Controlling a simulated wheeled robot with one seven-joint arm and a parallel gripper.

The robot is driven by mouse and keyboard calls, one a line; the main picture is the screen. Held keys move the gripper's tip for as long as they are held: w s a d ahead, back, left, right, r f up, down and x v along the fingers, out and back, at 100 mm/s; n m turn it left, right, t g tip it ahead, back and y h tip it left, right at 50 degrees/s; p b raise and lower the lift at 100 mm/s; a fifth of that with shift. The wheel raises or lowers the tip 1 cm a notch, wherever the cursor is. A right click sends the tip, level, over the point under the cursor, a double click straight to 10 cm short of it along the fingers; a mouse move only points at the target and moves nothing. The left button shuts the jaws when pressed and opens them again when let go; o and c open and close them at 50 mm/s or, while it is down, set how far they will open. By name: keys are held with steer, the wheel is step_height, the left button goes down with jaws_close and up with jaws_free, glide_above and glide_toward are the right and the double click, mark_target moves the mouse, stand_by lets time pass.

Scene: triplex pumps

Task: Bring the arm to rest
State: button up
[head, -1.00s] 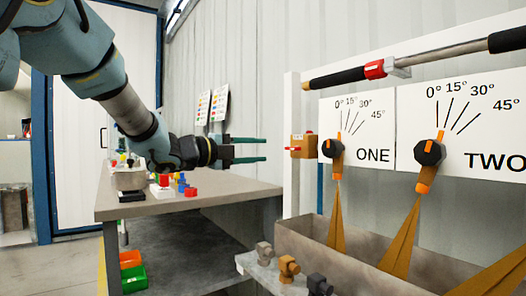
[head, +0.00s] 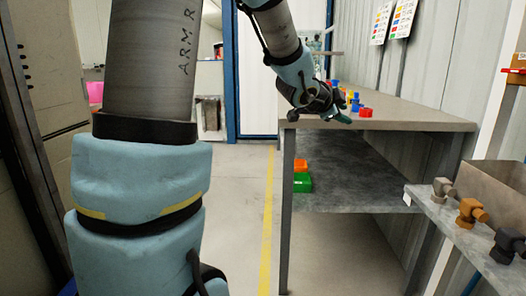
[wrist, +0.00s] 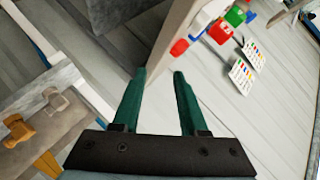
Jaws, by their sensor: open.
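My arm fills the left and top of the head view, with a thick blue-jacketed link in front and the forearm reaching toward the workbench. My gripper (head: 343,118) is at the near left end of the grey workbench (head: 430,117), small and partly end-on there. In the wrist view my gripper (wrist: 160,102) shows two green fingers spread apart with nothing between them. The workbench edge (wrist: 178,35) lies beyond the fingertips in that view.
Red, blue and yellow pieces, including a red one (head: 365,112), lie on the bench near my gripper. Orange and green bins (head: 302,184) sit on the shelf below. A lower shelf with valve-like fittings (head: 470,210) stands at right. The floor (head: 245,200) left of the bench is clear.

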steer(key=a+f+n+y, duration=0.5)
steer(key=a+f+n, duration=0.15)
steer(key=a, duration=0.45)
steer(key=s+a+f+n+g+y, duration=0.2)
steer(key=s+a+f+n+g, duration=0.2)
steer(key=s+a+f+n, duration=0.35)
steer(key=s+a+f+n+g+y, duration=0.25)
steer(key=s+a+f+n, duration=0.2)
steer(key=s+a, duration=0.5)
step_height(320, 180, up, 23)
steer(key=s+g+p, duration=0.1)
steer(key=p, duration=2.3)
steer(key=shift+s+a+f, duration=0.2)
steer(key=shift+s+a, duration=0.15)
steer(key=shift+a, duration=0.05)
